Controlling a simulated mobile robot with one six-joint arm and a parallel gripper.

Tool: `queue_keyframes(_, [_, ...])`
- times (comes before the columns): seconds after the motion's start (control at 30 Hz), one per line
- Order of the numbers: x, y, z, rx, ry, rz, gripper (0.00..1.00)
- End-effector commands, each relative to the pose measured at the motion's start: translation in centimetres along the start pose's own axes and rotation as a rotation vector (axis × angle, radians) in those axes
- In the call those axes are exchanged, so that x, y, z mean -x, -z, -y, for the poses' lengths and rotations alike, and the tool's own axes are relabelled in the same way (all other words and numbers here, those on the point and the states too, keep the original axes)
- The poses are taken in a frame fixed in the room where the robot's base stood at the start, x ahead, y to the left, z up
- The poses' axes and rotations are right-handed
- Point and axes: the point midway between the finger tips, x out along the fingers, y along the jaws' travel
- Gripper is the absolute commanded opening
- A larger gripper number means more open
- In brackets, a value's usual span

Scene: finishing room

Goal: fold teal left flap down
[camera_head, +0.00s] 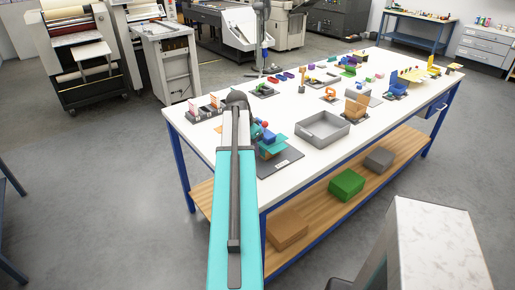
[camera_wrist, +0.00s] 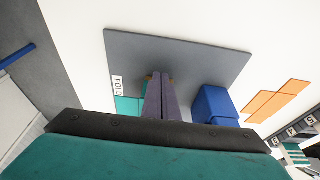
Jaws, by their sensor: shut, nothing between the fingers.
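A small box-like piece with a teal flap (camera_head: 278,139) stands on a dark grey mat (camera_head: 287,164) at the near-left end of the white table. In the wrist view, the grey mat (camera_wrist: 190,50) carries a FOLD label, and part of a teal panel (camera_wrist: 127,104) shows left of my fingers. My gripper (camera_wrist: 160,76) is shut and empty, its fingers reaching over the mat beside the teal panel. I cannot tell whether they touch it. The rest of the teal piece is hidden behind my fingers and wrist. In the head view my arm covers the mat's left side.
A blue block (camera_wrist: 214,104) stands close right of my fingers. Orange flat shapes (camera_wrist: 276,102) lie beyond the mat. A grey tray (camera_head: 323,130) is right of the mat in the head view. A rack (camera_head: 206,108) stands behind left.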

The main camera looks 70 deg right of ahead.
Motion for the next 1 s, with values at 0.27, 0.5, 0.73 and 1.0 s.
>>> queue_keyframes(0.27, [0.3,-0.9,-0.1,0.0,0.0,0.0,0.0])
queue_keyframes(0.5, [0.3,-1.2,0.0,0.0,0.0,0.0,0.0])
queue_keyframes(0.73, [0.4,-1.1,0.0,0.0,0.0,0.0,0.0])
queue_keyframes(1.0, [1.6,-0.8,0.0,0.0,0.0,0.0,0.0])
